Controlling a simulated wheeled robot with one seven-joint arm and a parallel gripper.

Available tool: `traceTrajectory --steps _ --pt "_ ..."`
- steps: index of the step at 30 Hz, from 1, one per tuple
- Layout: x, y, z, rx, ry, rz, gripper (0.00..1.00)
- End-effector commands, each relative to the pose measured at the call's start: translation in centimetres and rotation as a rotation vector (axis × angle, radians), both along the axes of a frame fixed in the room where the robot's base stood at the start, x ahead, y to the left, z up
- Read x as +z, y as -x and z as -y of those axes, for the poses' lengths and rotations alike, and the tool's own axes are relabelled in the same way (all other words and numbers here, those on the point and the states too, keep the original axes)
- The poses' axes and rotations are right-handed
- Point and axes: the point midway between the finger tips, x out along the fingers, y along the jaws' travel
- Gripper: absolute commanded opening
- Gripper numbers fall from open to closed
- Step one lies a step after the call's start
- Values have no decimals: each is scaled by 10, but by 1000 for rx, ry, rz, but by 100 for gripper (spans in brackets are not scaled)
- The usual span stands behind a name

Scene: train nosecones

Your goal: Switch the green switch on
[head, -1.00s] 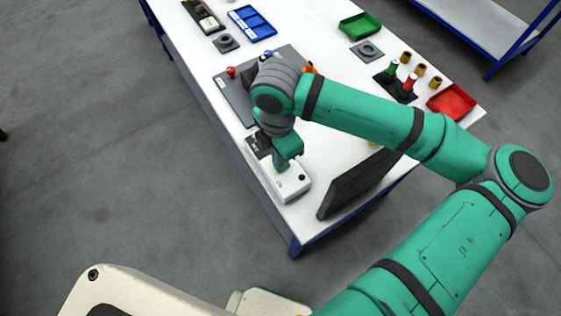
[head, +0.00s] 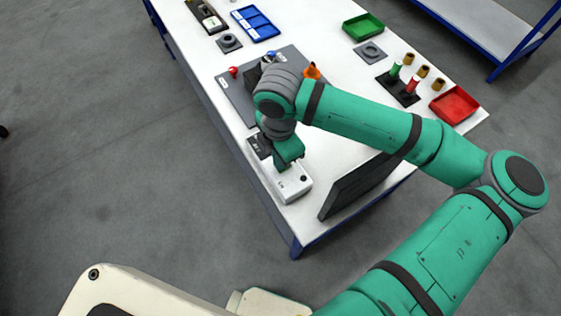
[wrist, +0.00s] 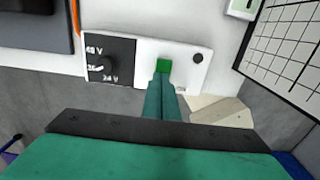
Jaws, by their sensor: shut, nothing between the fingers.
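The green switch (wrist: 163,65) sits in the middle of a white control box in the wrist view. The white box (wrist: 185,58) has a dark panel (wrist: 110,62) with voltage labels and a knob on its left, and a round black button (wrist: 198,58) on its right. My gripper (wrist: 163,78) is shut and empty, its fingertips right at the near edge of the green switch; I cannot tell if they touch it. In the head view my gripper (head: 287,160) is over the white box (head: 293,186) and hides the switch.
A dark upright panel (head: 360,186) stands right of the box near the table's end. A grey board (head: 232,92) with a red knob (head: 234,72) lies behind my wrist. Blue (head: 254,23), green (head: 362,27) and red (head: 455,104) trays lie farther off.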

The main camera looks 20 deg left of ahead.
Motion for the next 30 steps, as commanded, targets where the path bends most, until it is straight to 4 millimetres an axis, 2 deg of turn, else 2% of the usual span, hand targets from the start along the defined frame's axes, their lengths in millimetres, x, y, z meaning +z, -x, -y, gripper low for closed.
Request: traceTrajectory --steps 5,30 --pt "3 -1 2 -4 2 1 0" --pt "60 0 -3 7 1 0 0"
